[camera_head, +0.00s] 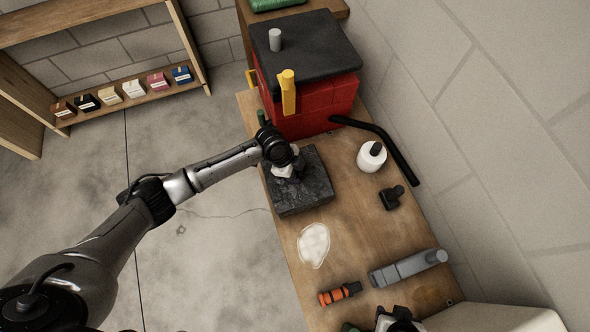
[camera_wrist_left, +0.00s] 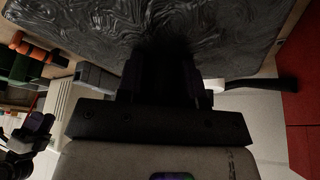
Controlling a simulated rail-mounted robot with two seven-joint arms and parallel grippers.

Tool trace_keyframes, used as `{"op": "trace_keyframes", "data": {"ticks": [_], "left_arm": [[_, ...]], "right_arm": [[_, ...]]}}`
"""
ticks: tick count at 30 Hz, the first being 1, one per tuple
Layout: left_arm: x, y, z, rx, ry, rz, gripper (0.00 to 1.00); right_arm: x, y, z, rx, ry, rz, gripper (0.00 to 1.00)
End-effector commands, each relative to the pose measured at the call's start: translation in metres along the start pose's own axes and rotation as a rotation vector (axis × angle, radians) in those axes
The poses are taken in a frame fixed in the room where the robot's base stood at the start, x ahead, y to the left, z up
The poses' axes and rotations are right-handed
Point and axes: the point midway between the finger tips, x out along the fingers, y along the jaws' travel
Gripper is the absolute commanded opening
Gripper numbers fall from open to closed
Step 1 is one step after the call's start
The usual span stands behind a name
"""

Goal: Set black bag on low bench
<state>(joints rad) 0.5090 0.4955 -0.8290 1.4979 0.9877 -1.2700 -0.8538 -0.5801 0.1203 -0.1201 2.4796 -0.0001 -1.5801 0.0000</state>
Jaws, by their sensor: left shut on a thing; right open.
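The black bag (camera_head: 305,190), a flat dark block with a marbled surface, is over the left part of the wooden bench top (camera_head: 350,228) in the head view. My left gripper (camera_head: 286,168) comes in from the left and is shut on the bag. In the left wrist view the bag (camera_wrist_left: 85,35) fills the top, with the dark fingers (camera_wrist_left: 165,75) against it. I cannot tell whether the bag rests on the wood or is held just above it. My right gripper (camera_head: 398,322) is partly cut off at the bottom edge, open, apart from the bag.
A red box with a black lid (camera_head: 310,95) stands behind the bag. A black bent bar (camera_head: 385,145), white bottle (camera_head: 371,156), black fitting (camera_head: 391,197), clear bag (camera_head: 314,244), orange tool (camera_head: 339,293) and grey tool (camera_head: 408,268) lie around. A wall borders the right.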

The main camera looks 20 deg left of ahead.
Motion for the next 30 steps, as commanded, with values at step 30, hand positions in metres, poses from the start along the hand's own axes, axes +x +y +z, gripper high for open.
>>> {"op": "trace_keyframes", "data": {"ticks": [30], "left_arm": [[0.0060, -0.0006, 0.0022, 0.000, 0.001, -0.001, 0.01]], "right_arm": [[0.0036, -0.0001, 0.0012, 0.000, 0.000, 0.000, 0.43]]}}
